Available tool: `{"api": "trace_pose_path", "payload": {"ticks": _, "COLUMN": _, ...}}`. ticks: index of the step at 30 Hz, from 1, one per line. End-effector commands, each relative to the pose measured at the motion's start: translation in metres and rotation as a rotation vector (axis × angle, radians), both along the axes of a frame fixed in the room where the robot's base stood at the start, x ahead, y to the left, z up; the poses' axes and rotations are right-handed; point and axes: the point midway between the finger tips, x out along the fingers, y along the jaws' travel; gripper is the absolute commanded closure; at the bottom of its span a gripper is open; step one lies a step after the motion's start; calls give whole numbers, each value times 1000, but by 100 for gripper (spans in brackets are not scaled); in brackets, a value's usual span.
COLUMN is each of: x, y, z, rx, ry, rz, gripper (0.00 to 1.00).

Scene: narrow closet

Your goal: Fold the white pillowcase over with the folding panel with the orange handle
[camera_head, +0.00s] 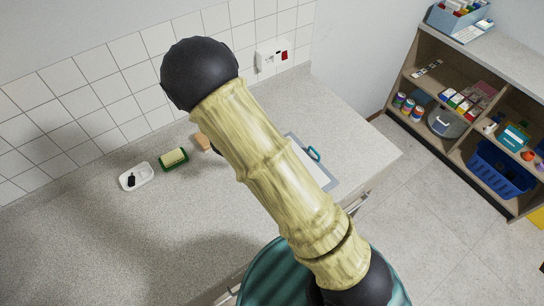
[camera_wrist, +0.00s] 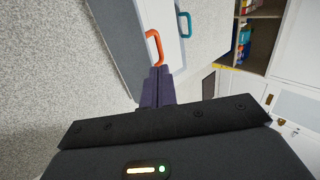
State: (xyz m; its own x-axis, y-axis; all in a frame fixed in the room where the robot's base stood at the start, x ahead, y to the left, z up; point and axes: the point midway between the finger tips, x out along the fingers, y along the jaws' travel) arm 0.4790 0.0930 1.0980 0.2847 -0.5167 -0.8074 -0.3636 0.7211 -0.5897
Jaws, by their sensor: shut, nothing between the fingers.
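The white pillowcase (camera_wrist: 160,14) lies on the grey folding board at the top of the wrist view. A strip of the pillowcase (camera_head: 313,166) shows in the head view, right of my arm. The grey panel (camera_wrist: 116,40) has the orange handle (camera_wrist: 154,46) at its edge. My gripper (camera_wrist: 156,72) is shut and empty, its dark fingertips just below the orange handle; I cannot tell whether they touch it. In the head view my arm hides the orange handle, my gripper and most of the board.
A teal handle (camera_wrist: 184,24) stands on the board's far side; it also shows in the head view (camera_head: 314,153). A green-edged sponge (camera_head: 174,159) and a white dish (camera_head: 137,177) lie on the counter (camera_head: 130,240). A stocked shelf (camera_head: 470,100) stands to the right.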

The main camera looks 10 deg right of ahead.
Motion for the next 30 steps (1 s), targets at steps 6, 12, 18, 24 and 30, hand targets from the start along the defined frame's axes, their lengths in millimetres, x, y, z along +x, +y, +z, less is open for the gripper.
{"api": "trace_pose_path", "payload": {"ticks": 6, "x": -9, "y": 18, "z": 28, "rx": 4, "ry": -3, "rz": 1, "gripper": 100}}
{"api": "trace_pose_path", "payload": {"ticks": 12, "x": -14, "y": 26, "z": 42, "rx": 1, "ry": 0, "rz": 1, "gripper": 100}}
{"api": "trace_pose_path", "payload": {"ticks": 18, "x": -15, "y": 27, "z": 44, "rx": 0, "ry": 1, "rz": 3, "gripper": 100}}
{"api": "trace_pose_path", "payload": {"ticks": 24, "x": -15, "y": 27, "z": 44, "rx": 0, "ry": 1, "rz": 3, "gripper": 100}}
{"api": "trace_pose_path", "payload": {"ticks": 30, "x": -15, "y": 28, "z": 44, "rx": 0, "ry": 1, "rz": 3, "gripper": 100}}
